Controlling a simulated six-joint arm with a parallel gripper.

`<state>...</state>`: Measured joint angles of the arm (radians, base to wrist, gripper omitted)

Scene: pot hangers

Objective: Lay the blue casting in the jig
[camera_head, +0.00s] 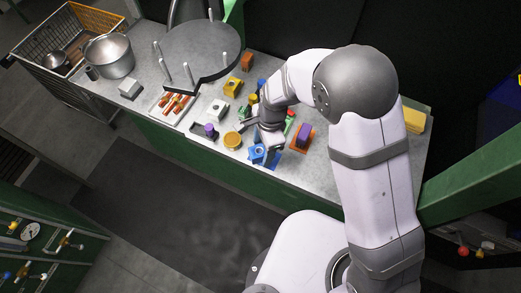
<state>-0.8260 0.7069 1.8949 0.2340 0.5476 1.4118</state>
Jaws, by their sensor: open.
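The blue casting (256,153) is a small blue block with a light spot on its face, near the front edge of the grey worktop. A flat blue patch (272,161) lies just right of it. My gripper (259,139) is open just behind the casting, with a dark finger reaching down by its right side. I cannot tell whether they touch. I cannot pick out the jig with certainty; my arm hides part of the worktop behind the gripper.
A dark round stand with upright pegs (203,52) is at the back.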

